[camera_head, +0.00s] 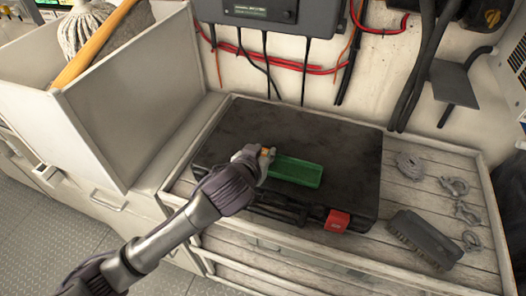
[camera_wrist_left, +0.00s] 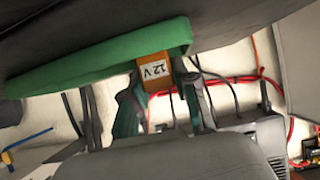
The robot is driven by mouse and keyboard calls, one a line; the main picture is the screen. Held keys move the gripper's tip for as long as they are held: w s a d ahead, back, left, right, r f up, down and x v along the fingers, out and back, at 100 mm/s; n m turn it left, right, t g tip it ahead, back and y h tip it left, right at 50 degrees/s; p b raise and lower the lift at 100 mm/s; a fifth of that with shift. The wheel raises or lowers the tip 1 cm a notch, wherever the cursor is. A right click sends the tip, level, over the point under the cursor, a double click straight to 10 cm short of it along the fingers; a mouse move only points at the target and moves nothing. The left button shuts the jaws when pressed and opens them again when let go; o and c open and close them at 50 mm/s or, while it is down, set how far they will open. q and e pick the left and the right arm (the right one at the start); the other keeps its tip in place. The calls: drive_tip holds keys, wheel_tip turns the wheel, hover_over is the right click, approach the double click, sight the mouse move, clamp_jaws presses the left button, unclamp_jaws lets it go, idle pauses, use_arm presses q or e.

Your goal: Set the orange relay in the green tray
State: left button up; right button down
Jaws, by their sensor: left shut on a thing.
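The orange relay (camera_wrist_left: 154,72), marked 12 V, sits between the fingers of my left gripper (camera_wrist_left: 161,88), which is shut on it. In the head view only a small part of the relay (camera_head: 266,151) shows at the fingertips. The green tray (camera_head: 297,171) lies on the dark flat case, and my left gripper (camera_head: 263,160) is at its left end. In the wrist view the relay overlaps the edge of the green tray (camera_wrist_left: 90,62); I cannot tell whether they touch. My right gripper is not in view.
The dark case (camera_head: 330,150) lies on a slatted bench with a red block (camera_head: 336,221) at its front edge. A brush (camera_head: 424,239) and several grey shackles (camera_head: 454,186) lie to the right. A tall pale bin (camera_head: 130,110) stands left. Cables hang behind.

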use_arm(q)
drive_tip(key=o, duration=1)
drive_tip(key=shift+r, duration=0.15)
drive_tip(key=shift+s+a+r, duration=0.1)
drive_tip(key=shift+s, duration=0.25)
drive_tip(key=b+v, duration=0.1)
drive_tip(key=v, duration=1)
drive_tip(key=shift+s+r, duration=0.1)
drive_tip(key=shift+s, duration=0.05)
